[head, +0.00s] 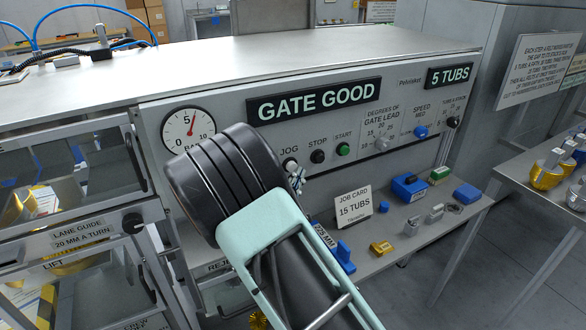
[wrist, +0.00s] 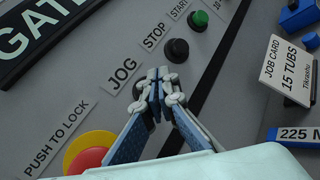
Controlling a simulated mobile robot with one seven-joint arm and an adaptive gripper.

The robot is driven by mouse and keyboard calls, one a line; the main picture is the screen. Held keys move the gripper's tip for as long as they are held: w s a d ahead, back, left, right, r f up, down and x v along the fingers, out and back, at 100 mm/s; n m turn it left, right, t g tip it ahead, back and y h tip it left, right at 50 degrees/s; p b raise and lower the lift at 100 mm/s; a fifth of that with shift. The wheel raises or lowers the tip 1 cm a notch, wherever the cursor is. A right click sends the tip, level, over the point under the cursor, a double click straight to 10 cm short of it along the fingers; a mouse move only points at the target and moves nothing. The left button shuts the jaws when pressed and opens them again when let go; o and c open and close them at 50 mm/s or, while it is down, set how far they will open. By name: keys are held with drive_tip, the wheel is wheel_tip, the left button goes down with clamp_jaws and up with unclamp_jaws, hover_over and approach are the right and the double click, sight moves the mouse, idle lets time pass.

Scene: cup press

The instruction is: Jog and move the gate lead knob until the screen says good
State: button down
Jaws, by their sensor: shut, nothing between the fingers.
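The main screen (head: 314,100) on the grey panel reads "GATE GOOD"; part of it also shows in the wrist view (wrist: 30,35). The gate lead knob (head: 382,142) is a small grey knob below a degree scale, right of the green start button. My gripper (head: 297,178) is shut and empty, its tips in front of the panel at the JOG label.
The black stop button (head: 318,156) and green start button (head: 343,149) are beside the jog button. A red push-to-lock button (wrist: 88,152) is left of my fingers. A second screen (head: 450,76) reads "5 TUBS". A job card (head: 354,204) and blue blocks occupy the shelf.

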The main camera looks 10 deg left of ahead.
drive_tip(key=s+d, duration=0.2)
drive_tip(key=s, duration=0.2)
drive_tip(key=shift+s+d, duration=0.1)
drive_tip(key=shift+d, duration=0.3)
idle(0.5)
